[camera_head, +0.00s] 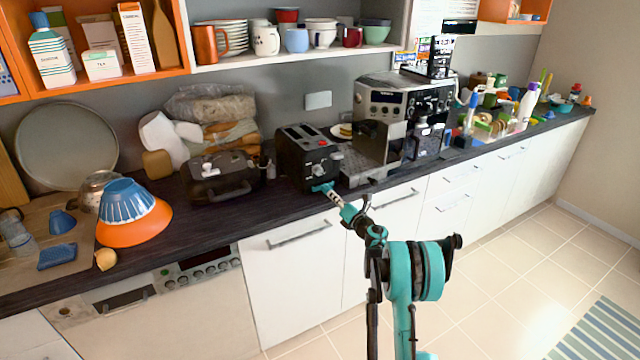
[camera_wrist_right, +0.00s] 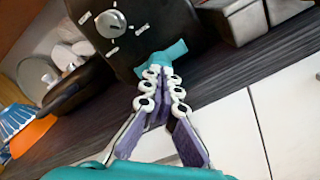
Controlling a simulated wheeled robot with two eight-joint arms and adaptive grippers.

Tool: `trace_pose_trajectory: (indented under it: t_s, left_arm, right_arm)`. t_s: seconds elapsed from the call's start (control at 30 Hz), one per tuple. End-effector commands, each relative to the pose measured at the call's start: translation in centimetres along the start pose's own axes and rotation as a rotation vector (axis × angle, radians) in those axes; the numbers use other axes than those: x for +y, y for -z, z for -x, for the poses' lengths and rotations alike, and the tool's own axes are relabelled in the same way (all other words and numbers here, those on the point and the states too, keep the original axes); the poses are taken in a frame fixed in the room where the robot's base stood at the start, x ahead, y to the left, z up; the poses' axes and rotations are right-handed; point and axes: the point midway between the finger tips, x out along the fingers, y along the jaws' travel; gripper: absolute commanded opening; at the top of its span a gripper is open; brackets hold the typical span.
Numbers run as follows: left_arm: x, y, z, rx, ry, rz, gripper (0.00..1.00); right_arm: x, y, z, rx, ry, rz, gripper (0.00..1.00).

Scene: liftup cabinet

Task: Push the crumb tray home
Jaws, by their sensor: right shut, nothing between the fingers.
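The black toaster (camera_head: 305,157) stands on the dark counter, its dial side facing the front edge; that side also fills the top of the right wrist view (camera_wrist_right: 108,40). A teal piece, which looks like the crumb tray's front (camera_wrist_right: 162,60), shows low on that side; in the head view it is a small teal patch (camera_head: 321,187). My right gripper (camera_head: 329,191) is shut and empty, its fingertips (camera_wrist_right: 163,78) at or just short of the teal piece. I cannot tell whether they touch, nor how far the tray stands out. My left gripper is not in view.
The coffee machine (camera_head: 385,105) stands right of the toaster, and a black case-like appliance (camera_head: 222,175) stands left of it. The counter's front edge and white cabinet doors (camera_head: 292,270) lie below my right gripper. The tiled floor at right is largely clear.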

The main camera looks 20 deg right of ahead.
Motion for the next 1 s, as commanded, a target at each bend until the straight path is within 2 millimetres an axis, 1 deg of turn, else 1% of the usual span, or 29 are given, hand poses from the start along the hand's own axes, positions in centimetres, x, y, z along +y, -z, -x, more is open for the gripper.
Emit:
trace_pose_trajectory:
  t_s: [1.0]
  left_arm:
    - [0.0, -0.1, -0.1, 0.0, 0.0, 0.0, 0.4]
  right_arm:
    - [0.0, 0.1, -1.3, 0.001, -0.001, 0.0, 0.0]
